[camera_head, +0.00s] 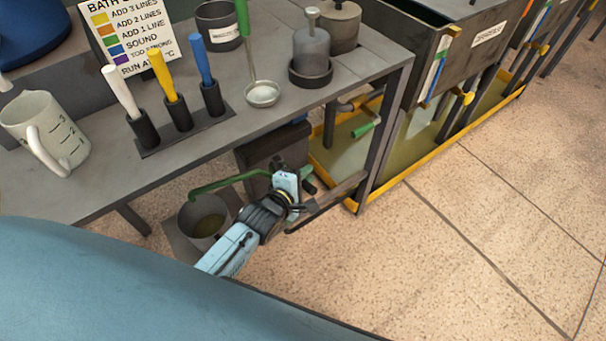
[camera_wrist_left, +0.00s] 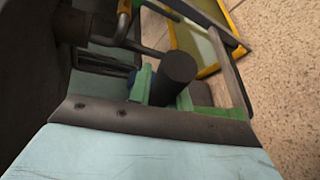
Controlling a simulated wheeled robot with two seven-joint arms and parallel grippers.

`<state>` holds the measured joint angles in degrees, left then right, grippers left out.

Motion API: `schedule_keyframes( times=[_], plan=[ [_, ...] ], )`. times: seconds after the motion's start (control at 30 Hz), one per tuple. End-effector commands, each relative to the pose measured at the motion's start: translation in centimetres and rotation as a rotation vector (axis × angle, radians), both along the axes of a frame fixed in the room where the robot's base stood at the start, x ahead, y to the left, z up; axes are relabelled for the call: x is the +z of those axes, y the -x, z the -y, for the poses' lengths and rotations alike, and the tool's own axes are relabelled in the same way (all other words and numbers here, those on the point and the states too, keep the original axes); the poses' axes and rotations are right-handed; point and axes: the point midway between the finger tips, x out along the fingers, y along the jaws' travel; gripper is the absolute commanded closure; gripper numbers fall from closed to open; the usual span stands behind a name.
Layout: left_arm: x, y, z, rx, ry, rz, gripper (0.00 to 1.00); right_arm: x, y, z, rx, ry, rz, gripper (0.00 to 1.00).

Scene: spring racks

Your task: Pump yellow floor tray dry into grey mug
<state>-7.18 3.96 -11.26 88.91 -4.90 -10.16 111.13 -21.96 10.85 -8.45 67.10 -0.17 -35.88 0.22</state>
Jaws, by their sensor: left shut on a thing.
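The yellow floor tray (camera_head: 412,176) lies under the dark tanks and holds murky olive liquid; part of it shows in the left wrist view (camera_wrist_left: 207,70). A grey mug (camera_head: 186,222) stands low beside the bench with dark olive liquid inside. A green spout pipe (camera_head: 225,182) runs from the pump to above the mug. My left gripper (camera_head: 287,186) is shut at the pump, on its handle; the fingers partly hide it. The left wrist view shows a dark cylindrical grip (camera_wrist_left: 176,76) with green parts just beyond the gripper. My right gripper is not in view.
The bench above carries a measuring jug (camera_head: 72,135), coloured-handled tools in a rack (camera_head: 187,138), a ladle (camera_head: 262,94) and dark pots. A bench leg (camera_head: 380,140) stands right of the pump. Tiled floor at right is clear.

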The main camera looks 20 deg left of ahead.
Motion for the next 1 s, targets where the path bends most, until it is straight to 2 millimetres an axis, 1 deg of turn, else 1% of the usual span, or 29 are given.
schedule_keyframes(
  times=[0.03, 0.4, 0.43, 0.6, 0.87, 1.0],
  plan=[
    [0.30, -0.16, -0.07, 0.002, 0.006, 0.005, 1.00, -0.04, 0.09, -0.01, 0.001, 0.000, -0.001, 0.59],
    [0.41, -0.24, -0.06, 0.003, 0.009, 0.007, 1.00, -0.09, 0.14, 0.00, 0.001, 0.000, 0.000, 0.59],
    [0.42, -0.24, -0.06, 0.003, 0.009, 0.008, 0.79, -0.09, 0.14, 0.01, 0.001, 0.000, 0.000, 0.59],
    [0.35, -0.21, -0.05, 0.002, 0.007, 0.006, 0.59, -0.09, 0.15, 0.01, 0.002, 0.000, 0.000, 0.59],
    [0.21, -0.08, 0.00, 0.000, 0.006, 0.002, 0.59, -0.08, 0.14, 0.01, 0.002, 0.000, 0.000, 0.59],
    [0.40, 0.53, -0.09, 0.001, 0.007, 0.001, 0.59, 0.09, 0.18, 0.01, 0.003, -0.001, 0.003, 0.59]
  ],
)
